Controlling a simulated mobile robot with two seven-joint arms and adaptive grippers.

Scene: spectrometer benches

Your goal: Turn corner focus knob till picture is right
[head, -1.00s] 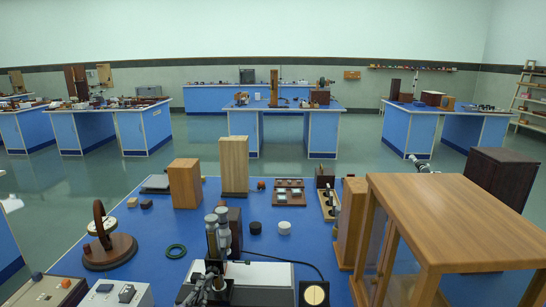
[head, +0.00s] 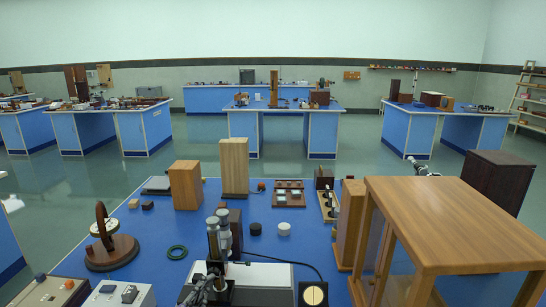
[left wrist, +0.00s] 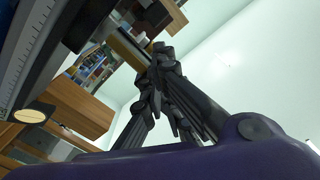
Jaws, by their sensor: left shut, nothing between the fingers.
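A black-based instrument with two upright silver tubes (head: 218,236) stands at the front middle of the near blue bench. A black square plate with a cream disc (head: 313,294) is right of it; a cream disc also shows in the left wrist view (left wrist: 30,116). I cannot tell which part is the corner focus knob. My left gripper (head: 208,279) is at the instrument's lower front-left, and I cannot tell if it touches. In the left wrist view its dark fingers (left wrist: 162,60) are shut and empty, near a tan bar. My right gripper is out of view.
A wooden stand (head: 455,215) fills the bench's right side. Wooden blocks (head: 234,166) stand behind the instrument.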

